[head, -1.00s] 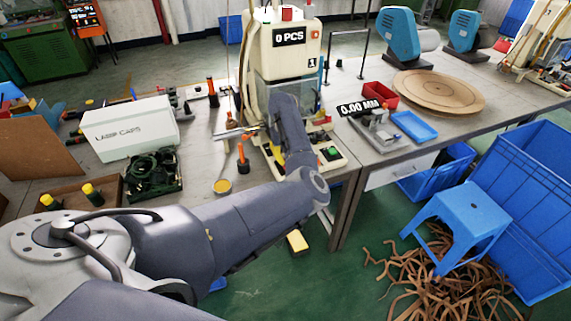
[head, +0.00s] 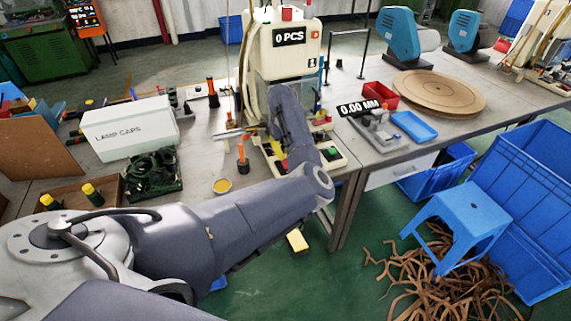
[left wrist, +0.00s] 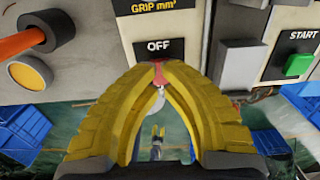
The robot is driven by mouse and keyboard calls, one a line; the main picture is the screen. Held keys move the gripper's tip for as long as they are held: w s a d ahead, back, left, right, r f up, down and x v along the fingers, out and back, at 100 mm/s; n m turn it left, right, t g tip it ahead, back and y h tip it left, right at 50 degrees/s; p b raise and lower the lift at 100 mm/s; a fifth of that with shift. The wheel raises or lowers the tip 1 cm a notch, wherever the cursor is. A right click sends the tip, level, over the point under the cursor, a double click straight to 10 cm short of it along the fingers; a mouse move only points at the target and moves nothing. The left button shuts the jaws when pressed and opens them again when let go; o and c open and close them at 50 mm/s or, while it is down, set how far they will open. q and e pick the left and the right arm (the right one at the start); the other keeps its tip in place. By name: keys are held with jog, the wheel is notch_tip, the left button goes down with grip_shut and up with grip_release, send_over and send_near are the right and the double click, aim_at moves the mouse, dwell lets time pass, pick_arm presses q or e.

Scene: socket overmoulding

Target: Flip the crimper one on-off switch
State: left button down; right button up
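Crimper one (head: 285,48) is the cream machine with the "0 PCS" display and a "1" label, standing on the bench. In the left wrist view its front panel has an OFF label (left wrist: 158,47), with a small red part, seemingly the on-off switch (left wrist: 158,72), just below it. My left gripper (left wrist: 158,66) has its yellow fingers drawn together at the tips, right at this red part. The fingers hide much of it, and I cannot tell whether they touch it. In the head view my arm partly covers the machine's front and the left gripper (head: 280,160). My right gripper is not in view.
A green START button (left wrist: 298,64) sits right of the switch, and an orange-handled knob (left wrist: 40,32) sits left. A white LAMP CAPS box (head: 130,130) and an orange-and-black tool (head: 242,157) are on the bench left of the machine. A red bin (head: 380,94) is to the right.

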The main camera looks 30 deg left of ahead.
aim_at(285, 161)
pick_arm(q)
jog(key=shift+r, duration=2)
